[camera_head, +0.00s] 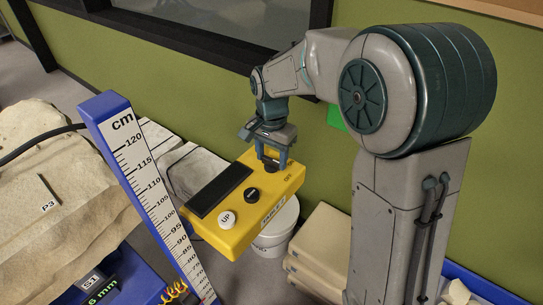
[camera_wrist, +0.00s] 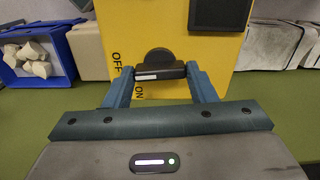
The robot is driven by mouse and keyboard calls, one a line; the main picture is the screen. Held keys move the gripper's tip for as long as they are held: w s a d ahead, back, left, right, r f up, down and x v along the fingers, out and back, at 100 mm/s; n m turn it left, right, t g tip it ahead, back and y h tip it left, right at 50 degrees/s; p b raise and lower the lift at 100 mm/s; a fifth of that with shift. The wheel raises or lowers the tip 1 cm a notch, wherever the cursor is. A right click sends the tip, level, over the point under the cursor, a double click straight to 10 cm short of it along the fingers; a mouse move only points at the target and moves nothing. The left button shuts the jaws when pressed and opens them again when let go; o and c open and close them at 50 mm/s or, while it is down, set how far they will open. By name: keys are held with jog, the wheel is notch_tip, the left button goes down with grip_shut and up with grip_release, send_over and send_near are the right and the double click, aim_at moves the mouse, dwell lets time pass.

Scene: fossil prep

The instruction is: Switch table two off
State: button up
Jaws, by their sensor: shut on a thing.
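A yellow control box (camera_head: 232,208) hangs in mid-picture in the head view. It has a white UP button (camera_head: 227,219), a black button (camera_head: 252,195) and a dark panel (camera_head: 220,189); its side label is too small to read surely. It also fills the top of the wrist view (camera_wrist: 125,25). There a black rotary knob (camera_wrist: 160,56) with a white mark sits near the printed words OFF, at its left, and ON, below it. My gripper (camera_wrist: 160,73) is shut on the knob's bar, one finger at each end. I cannot tell which word the mark meets.
A blue height scale (camera_head: 95,105) stands left of the box, beside a large pale rock (camera_head: 60,200) tagged P3. A white bucket (camera_head: 277,235) and pale blocks (camera_head: 320,245) are below and behind the box. A green wall (camera_head: 190,55) is behind.

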aim_at(272, 159)
jog(key=shift+w+r+m, duration=0.1)
jog(key=shift+m, duration=0.5)
jog(key=o, duration=1)
jog(key=shift+d, duration=0.1)
notch_tip(272, 159, up, 14)
jog(key=shift+f, duration=0.1)
